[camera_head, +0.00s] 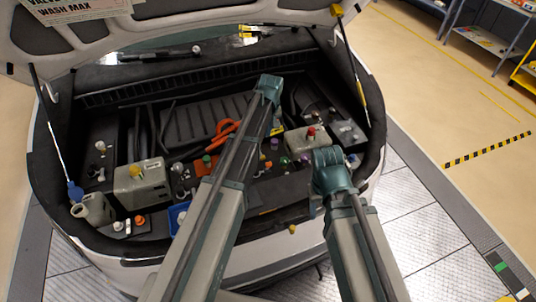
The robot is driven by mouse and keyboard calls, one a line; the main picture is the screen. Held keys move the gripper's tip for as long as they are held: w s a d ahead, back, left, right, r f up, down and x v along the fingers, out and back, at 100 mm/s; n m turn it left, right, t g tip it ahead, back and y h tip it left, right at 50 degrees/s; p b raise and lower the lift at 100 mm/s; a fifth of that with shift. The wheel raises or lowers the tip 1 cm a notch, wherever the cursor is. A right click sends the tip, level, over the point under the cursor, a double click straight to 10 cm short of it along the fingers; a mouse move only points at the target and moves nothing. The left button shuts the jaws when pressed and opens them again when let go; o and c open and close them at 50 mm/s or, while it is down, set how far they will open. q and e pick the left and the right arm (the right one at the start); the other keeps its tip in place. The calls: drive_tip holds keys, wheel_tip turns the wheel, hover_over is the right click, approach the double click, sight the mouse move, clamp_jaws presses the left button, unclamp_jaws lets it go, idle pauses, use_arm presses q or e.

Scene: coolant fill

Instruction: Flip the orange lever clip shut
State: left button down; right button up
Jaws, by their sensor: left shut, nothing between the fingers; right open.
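An orange-red looped part (221,134) lies in the middle of the open engine bay, just left of my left arm. It looks like the orange lever clip, but it is too small to tell whether it stands open or shut. My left arm reaches up across the bay, and its teal wrist end is over the back of the dark ribbed cover. My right arm ends in a teal wrist at the right front of the bay. The fingers of both grippers are hidden behind the arms.
A beige tank with a yellow cap (142,184) stands at the left. A beige tank with a red cap (307,138) stands at the right. A blue part (178,216) sits at the front. The raised hood (190,25) and its struts border the bay.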

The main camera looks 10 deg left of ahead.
use_arm(q)
drive_tip(key=shift+f, duration=0.2)
drive_tip(key=b, duration=1)
hover_over(268, 166)
drive_tip(key=w+a, duration=0.2)
drive_tip(key=w, duration=0.2)
wheel_tip(268, 166, down, 10)
drive_tip(key=shift+s+d+f+b, duration=0.25)
drive_tip(key=shift+s+f+b, duration=0.05)
drive_tip(key=shift+f+b, duration=0.3)
drive_tip(key=shift+s+d+f+b, duration=0.25)
drive_tip(key=shift+f+b, duration=0.25)
drive_tip(key=shift+b, duration=0.15)
drive_tip(key=shift+s+d+f+b, duration=0.25)
drive_tip(key=shift+s+f+b, duration=0.1)
drive_tip(key=shift+s, duration=0.05)
drive_tip(key=shift+s, duration=0.1)
drive_tip(key=shift+s+d+t, duration=0.2)
drive_tip(key=shift+t, duration=0.1)
